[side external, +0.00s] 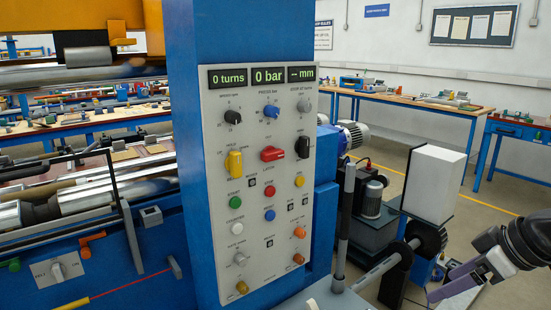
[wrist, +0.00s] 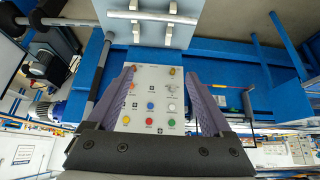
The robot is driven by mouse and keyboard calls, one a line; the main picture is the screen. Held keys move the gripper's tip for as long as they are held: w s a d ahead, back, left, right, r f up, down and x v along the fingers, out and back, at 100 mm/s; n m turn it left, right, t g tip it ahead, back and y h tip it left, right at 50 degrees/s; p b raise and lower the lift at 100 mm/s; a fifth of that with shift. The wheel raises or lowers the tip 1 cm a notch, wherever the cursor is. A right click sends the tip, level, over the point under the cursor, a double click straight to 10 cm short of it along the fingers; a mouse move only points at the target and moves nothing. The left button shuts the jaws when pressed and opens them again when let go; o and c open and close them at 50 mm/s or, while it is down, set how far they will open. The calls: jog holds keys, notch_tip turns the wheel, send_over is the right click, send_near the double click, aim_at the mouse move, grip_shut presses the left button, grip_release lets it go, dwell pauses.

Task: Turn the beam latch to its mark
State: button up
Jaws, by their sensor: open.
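The control panel (side external: 262,215) faces the side camera on a blue column. A red lever knob (side external: 272,154) in its middle row has small print beneath that seems to read "LATCH"; it lies roughly level. Its mark is too small to make out. A yellow knob (side external: 233,163) stands to its left and a black one (side external: 302,147) to its right. My gripper (side external: 436,294) is at the lower right of the side view, well away from the panel. In the wrist view my gripper (wrist: 159,72) is open and empty, with the panel (wrist: 150,92) upside down beyond its purple fingers.
The panel's lower part carries several coloured buttons and small orange knobs. A white box (side external: 433,183) and dark shaft parts stand between panel and gripper.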

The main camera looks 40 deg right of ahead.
aim_at(276, 157)
jog(key=shift+o, duration=0.8)
jog(key=w+r+t, duration=0.6)
jog(key=w+r, duration=0.5)
jog(key=w, duration=0.2)
jog(key=shift+w+d+r+t, duration=0.15)
jog(key=shift+w+r+t, duration=0.15)
jog(key=shift+w+t, duration=0.1)
jog(key=w+r+t, duration=0.2)
jog(key=w+t, duration=0.1)
jog(key=w, duration=0.6)
jog(key=w+r+t, duration=0.3)
jog(key=w, duration=0.6)
jog(key=w+d+f+g, duration=0.1)
jog(key=w+d+f, duration=0.1)
jog(key=w+f, duration=0.6)
jog(key=w, duration=0.3)
jog(key=w+f, duration=0.1)
jog(key=w, duration=0.3)
jog(key=w+f, duration=0.1)
jog(key=w, duration=0.3)
jog(key=shift+w+a+f, duration=0.1)
jog(key=shift+w+a, duration=0.05)
jog(key=shift+w, duration=0.05)
jog(key=c, duration=1.1)
